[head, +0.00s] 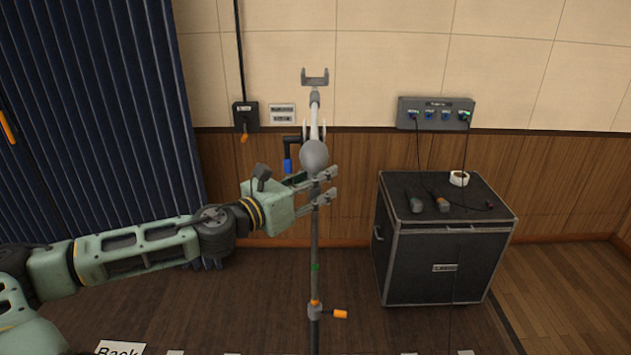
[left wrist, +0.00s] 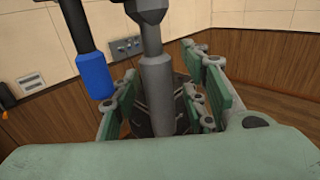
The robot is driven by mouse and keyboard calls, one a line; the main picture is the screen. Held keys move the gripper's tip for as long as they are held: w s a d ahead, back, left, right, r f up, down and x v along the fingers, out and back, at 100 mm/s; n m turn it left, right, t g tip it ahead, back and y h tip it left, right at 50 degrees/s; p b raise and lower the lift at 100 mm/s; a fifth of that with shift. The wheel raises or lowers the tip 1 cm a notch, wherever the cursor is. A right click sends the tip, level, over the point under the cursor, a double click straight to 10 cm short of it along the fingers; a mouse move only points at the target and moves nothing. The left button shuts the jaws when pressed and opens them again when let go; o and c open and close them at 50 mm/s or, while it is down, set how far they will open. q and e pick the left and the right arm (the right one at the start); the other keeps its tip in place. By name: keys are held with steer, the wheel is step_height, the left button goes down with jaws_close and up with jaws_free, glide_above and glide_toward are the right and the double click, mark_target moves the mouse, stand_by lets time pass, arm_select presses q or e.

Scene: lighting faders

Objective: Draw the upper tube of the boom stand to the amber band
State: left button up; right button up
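The boom stand rises in the middle of the head view. Its thin grey upper tube (head: 315,238) carries a green band (head: 315,267). A small amber band (head: 315,302) shows just above the clamp collar (head: 315,312), which has an orange lever (head: 340,314) pointing right. My left gripper (head: 333,184) reaches in from the left below the grey boom joint (head: 314,155). Its fingers are apart, one on each side of the stand. In the left wrist view, a thicker grey sleeve (left wrist: 157,90) of the stand stands between the open finger pads, with visible gaps. My right gripper is not in view.
A blue-tipped black crank (head: 288,165) hangs left of the boom joint, close to my gripper. A black case (head: 440,255) with small items on top stands to the right. A wall socket box (head: 436,113) is behind it. A dark blue curtain (head: 95,110) hangs at left.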

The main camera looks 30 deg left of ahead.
arm_select(q)
steer(key=shift+a+f, duration=0.15)
steer(key=shift+f, duration=0.05)
steer(key=shift+s, duration=0.1)
steer(key=shift+s+a+f, duration=0.1)
steer(key=shift+s+f, duration=0.05)
steer(key=shift+s, duration=0.45)
steer(key=s+a, duration=0.2)
steer(key=s, duration=0.8)
steer(key=shift+s+r, duration=0.2)
stand_by(0.4)
